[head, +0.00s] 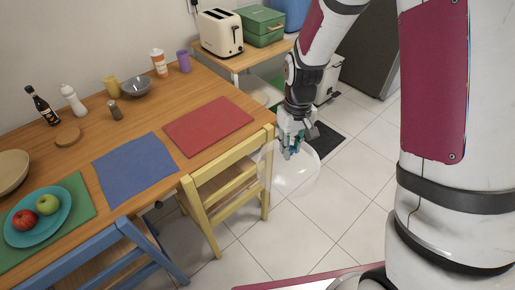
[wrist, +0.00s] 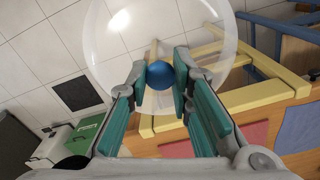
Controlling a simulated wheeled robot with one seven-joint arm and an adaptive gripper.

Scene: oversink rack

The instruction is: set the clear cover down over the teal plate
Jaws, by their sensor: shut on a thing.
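The clear cover (head: 297,172) is a transparent dome with a blue knob (wrist: 166,76). My gripper (head: 291,146) is shut on the knob and holds the cover in the air, beyond the table's right end, near the yellow chair. In the wrist view the teal fingers sit on either side of the knob, and the clear cover (wrist: 120,45) spreads out beyond them. The teal plate (head: 37,236) lies on a green mat at the table's near left in the head view, with a red apple (head: 25,220) and a green apple (head: 47,204) on it. The cover is far from the plate.
A yellow chair (head: 212,190) and a blue chair (head: 120,256) stand along the table's near side. Blue (head: 134,169) and red (head: 208,126) mats lie bare. Bottles, cups and bowls stand toward the table's back. Open floor (head: 330,215) lies right of the yellow chair.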

